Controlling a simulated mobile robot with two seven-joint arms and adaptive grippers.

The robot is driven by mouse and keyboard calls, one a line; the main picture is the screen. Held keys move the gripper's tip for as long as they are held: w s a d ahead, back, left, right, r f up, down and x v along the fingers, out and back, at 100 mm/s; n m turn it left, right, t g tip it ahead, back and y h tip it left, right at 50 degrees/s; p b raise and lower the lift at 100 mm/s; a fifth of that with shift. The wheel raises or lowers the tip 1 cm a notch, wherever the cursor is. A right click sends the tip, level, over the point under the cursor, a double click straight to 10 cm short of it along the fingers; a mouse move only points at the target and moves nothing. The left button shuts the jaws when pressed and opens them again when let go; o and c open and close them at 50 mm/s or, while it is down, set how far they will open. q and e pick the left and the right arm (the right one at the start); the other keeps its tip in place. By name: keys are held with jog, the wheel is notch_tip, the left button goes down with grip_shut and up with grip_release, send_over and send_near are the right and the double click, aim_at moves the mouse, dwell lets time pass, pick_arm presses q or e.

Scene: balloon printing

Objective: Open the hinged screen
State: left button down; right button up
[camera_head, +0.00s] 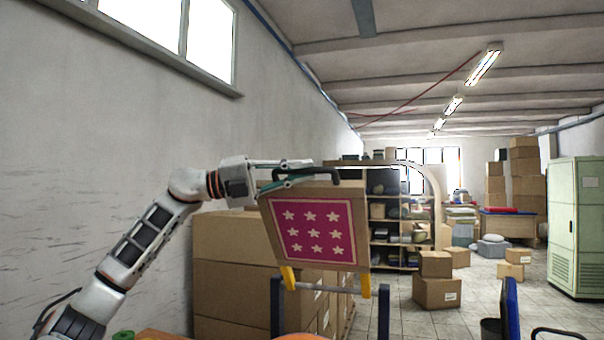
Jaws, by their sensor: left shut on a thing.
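The hinged screen (311,228) is a wooden frame around a pink panel with white stars. It stands raised and slightly tilted in the middle of the head view. Yellow hinge pieces (289,279) join its lower edge to a bar between two dark blue posts (383,312). My left gripper (291,178) is at the top edge of the screen, shut on its dark handle (318,173). The handle is partly hidden by the fingers. My right gripper is not in view.
An orange surface (296,337) shows at the bottom edge. Stacked cardboard boxes (228,285) stand behind the screen at left. Shelves (388,220), loose boxes (437,291) and a pale green cabinet (577,228) are farther back. Open tiled floor lies to the right.

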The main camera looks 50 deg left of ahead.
pick_arm(q)
jog(key=c, duration=2.4)
grip_release()
jog(key=shift+o, duration=0.2)
jog(key=v, duration=1.2)
